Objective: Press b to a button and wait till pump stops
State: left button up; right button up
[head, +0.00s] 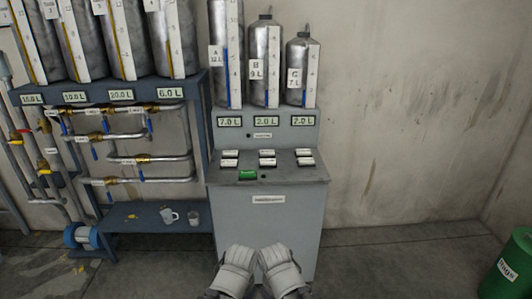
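A grey control cabinet (265,220) stands ahead of me, with several small white-labelled buttons in two rows on its sloped top. A back-row button (267,153) is in the middle; their lettering is too small to read. A green button (248,175) sits below the left ones. Behind stand metal tanks A (233,85), B (257,85) and C (292,85), marked 12, 9 and 7 L. Displays below read 7.0 L (229,121), 2.0 L (266,121) and 2.0 L (302,120). My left gripper (239,256) and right gripper (273,256) are low before the cabinet, apart from the buttons; their fingers are unclear.
At left, a blue rack (205,110) carries more tanks, displays and pipes with valves. A blue pump (82,238) sits on the floor beside a low bench (150,222) with a mug (169,216) and a cup (194,219). A green drum (510,265) stands at right; floor between is clear.

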grip_shut()
dwell(1.5)
